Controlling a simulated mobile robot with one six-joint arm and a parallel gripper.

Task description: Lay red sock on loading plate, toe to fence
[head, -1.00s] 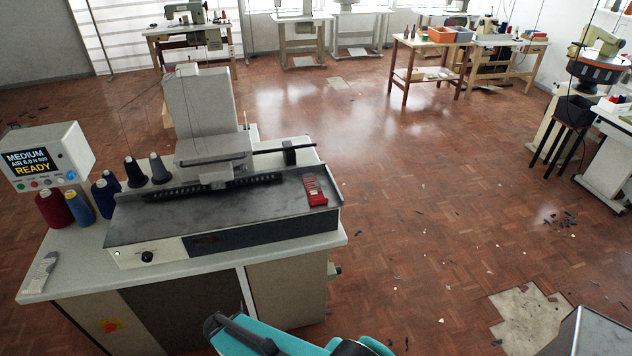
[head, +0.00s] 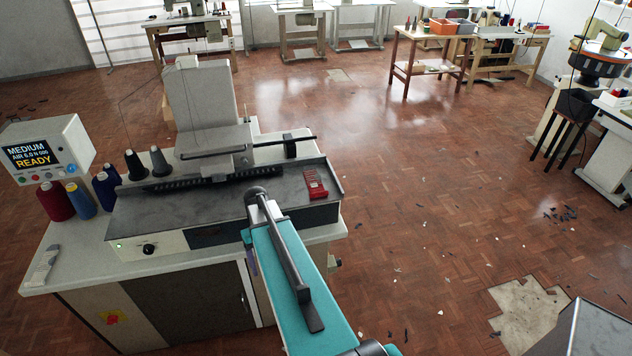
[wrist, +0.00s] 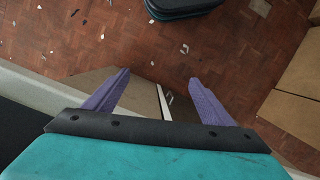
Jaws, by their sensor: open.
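No clear red sock shows in these views. A small red object (head: 315,184) with a paler, marked part lies at the right end of the dark grey plate (head: 225,205) on the machine; I cannot tell what it is. A black toothed strip (head: 170,185) runs along the back of the plate. My gripper (wrist: 159,78) shows in the wrist view with its two purple fingers wide apart and nothing between them. Below the fingers are the floor and a cabinet side. In the head view my teal arm partly covers the plate's front right.
Thread cones in dark red (head: 56,201), blue and black stand left of the plate. A display box (head: 45,150) reading READY stands behind them. A pale tool (head: 42,265) lies on the white tabletop's left end. Floor to the right is open, with scattered scraps.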

